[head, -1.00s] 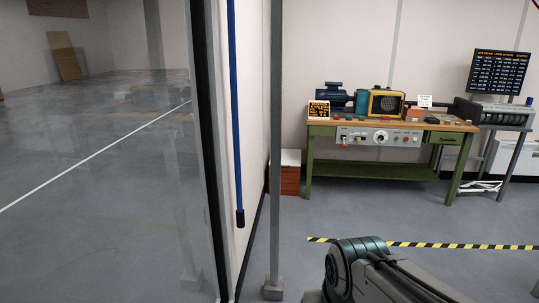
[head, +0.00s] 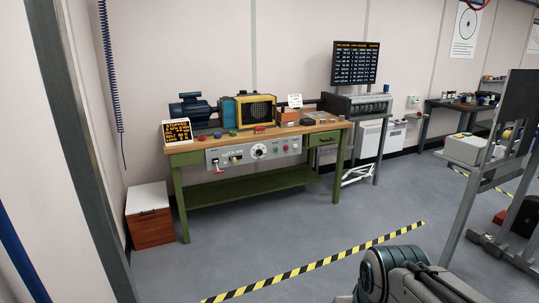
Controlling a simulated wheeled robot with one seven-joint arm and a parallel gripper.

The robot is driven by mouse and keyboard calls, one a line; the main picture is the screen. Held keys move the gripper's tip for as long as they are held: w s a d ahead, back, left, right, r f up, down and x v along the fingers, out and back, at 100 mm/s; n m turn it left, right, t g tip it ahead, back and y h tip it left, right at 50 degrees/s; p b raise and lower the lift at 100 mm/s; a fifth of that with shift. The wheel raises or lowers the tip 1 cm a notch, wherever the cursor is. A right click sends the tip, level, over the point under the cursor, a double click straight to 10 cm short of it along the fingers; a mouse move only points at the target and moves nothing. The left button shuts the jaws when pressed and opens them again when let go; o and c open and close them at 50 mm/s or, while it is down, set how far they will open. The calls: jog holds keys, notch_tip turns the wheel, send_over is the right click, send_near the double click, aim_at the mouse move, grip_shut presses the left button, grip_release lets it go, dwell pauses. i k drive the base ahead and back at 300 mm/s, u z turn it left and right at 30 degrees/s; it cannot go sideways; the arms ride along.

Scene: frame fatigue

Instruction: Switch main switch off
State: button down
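A green workbench with a wooden top (head: 290,132) stands against the wall, left of the middle. A grey control panel (head: 246,157) is set in its front. On the panel's left end are a small red part (head: 219,170), possibly the main switch's handle, and a small yellow part. The switch's position is too small to tell. A round dial (head: 259,151) is in the panel's middle, with small coloured buttons to its right. Part of my arm shows at the bottom right, well short of the bench. My gripper is not in view.
A yellow-black floor stripe (head: 320,268) crosses in front of the bench. A grey post (head: 75,140) stands at the left. A wooden box with a white top (head: 150,215) is beside the bench. A metal stand (head: 490,185) is at the right. The floor before the bench is clear.

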aim_at(218, 171)
jog(key=z, duration=0.15)
jog(key=i, duration=1.75)
jog(key=u, duration=0.35)
jog(key=i, duration=1.65)
jog(key=u, duration=0.85)
jog(key=i, duration=0.9)
jog(key=u, duration=0.35)
